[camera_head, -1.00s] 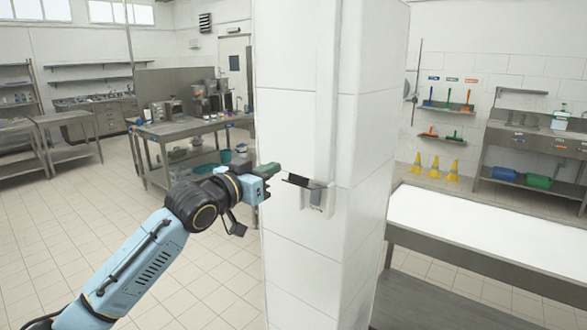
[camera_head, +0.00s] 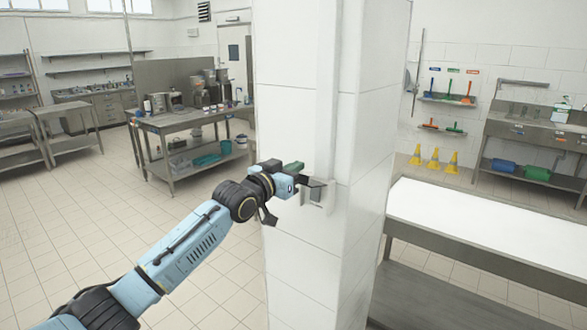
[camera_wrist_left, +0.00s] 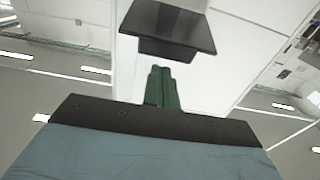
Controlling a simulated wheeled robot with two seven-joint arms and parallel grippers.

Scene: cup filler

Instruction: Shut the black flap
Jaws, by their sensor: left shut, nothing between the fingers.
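The black flap (camera_head: 315,182) sticks out from the top of a small pale box (camera_head: 319,197) on the white pillar, so it stands open. Its left part is hidden behind my left gripper in the head view. My left gripper (camera_head: 295,166) is shut and empty, with green fingers at the flap's left end, slightly above it in the picture. In the left wrist view the flap (camera_wrist_left: 168,27) is a dark plate just beyond the shut green fingertips (camera_wrist_left: 162,72). I cannot tell whether they touch. My right gripper is not in view.
The white tiled pillar (camera_head: 290,265) stands right by the gripper. A long white-topped table (camera_head: 480,230) is to its right. A steel table with equipment (camera_head: 180,122) stands behind on the left. The tiled floor at left is clear.

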